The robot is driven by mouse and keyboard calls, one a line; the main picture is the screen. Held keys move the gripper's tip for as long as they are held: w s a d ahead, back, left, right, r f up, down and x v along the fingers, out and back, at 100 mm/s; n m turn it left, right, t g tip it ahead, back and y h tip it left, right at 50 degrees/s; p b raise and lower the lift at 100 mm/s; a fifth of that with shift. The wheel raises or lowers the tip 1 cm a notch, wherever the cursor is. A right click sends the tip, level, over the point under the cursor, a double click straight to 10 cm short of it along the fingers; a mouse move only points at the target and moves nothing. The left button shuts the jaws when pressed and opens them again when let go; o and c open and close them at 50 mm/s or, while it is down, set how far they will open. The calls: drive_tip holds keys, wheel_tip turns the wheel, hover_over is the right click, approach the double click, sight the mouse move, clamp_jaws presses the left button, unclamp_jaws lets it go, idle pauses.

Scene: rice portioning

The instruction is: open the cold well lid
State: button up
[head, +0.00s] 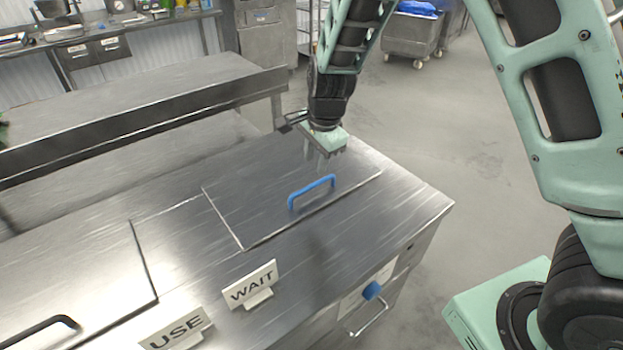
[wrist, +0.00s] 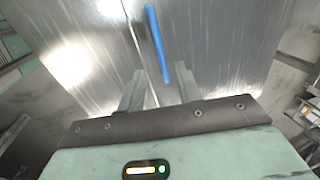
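A flat steel lid (head: 245,205) with a blue bar handle (head: 311,190) lies shut, level with the counter top. The blue handle also shows in the wrist view (wrist: 157,45), running from the top edge down to between my fingers. My gripper (head: 324,166) points down close over the lid, near the handle's far end. In the wrist view its two fingers (wrist: 159,88) are apart, with the handle's near end lined up in the gap. I cannot tell whether the fingertips reach down around the handle; no grip on it shows.
A second steel lid (head: 75,285) with a black handle (head: 42,328) lies at the left. "WAIT" (head: 250,285) and "USE" (head: 177,332) signs stand along the front edge. A raised steel shelf (head: 140,105) runs behind. Open floor (head: 460,140) lies at the right.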

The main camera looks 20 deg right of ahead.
sight(311, 186)
drive_tip(key=f, duration=0.2)
drive_tip(key=w+f, duration=0.1)
drive_tip(key=f, duration=0.5)
drive_tip(key=shift+w+a+f+p, duration=0.1)
drive_tip(key=shift+w+a+p, duration=0.15)
drive_tip(key=shift+p, duration=0.15)
clamp_jaws()
